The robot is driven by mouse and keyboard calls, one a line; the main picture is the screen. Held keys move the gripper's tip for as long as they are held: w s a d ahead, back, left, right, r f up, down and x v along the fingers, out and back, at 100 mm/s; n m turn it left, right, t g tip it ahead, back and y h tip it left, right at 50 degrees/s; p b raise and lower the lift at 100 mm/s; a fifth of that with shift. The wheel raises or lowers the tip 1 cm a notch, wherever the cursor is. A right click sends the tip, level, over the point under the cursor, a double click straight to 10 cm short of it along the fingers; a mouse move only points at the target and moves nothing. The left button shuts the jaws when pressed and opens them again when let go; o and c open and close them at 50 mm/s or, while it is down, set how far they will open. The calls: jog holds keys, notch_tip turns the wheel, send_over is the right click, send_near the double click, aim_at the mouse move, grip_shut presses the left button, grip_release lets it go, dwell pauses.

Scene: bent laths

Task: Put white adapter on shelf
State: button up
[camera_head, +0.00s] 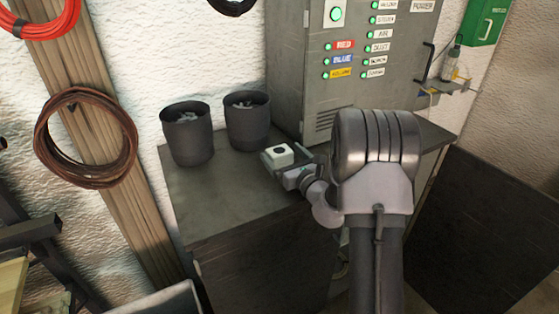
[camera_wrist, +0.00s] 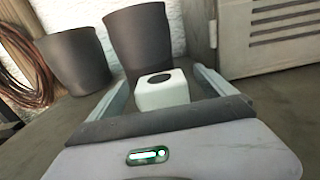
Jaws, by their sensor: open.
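The white adapter (camera_head: 279,155) is a small white block with a dark round opening on top. It sits on the dark bench top (camera_head: 215,200), in front of the two dark bins. In the wrist view the adapter (camera_wrist: 162,90) stands between the two fingers of my gripper (camera_wrist: 162,84). The fingers are open, with a gap visible on each side of it. In the head view my gripper (camera_head: 283,161) reaches in from the right at bench height. A small shelf (camera_head: 448,86) is on the wall at the right, with a bottle on it.
Two dark bins (camera_head: 187,134) (camera_head: 247,121) with contents stand behind the adapter. A grey control cabinet (camera_head: 345,70) with labelled lights stands on the bench to the right. A green box (camera_head: 486,22) hangs above the shelf. The bench's front left is clear.

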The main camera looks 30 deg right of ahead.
jog(key=w, duration=0.2)
jog(key=shift+w, duration=0.3)
jog(key=c, duration=1.7)
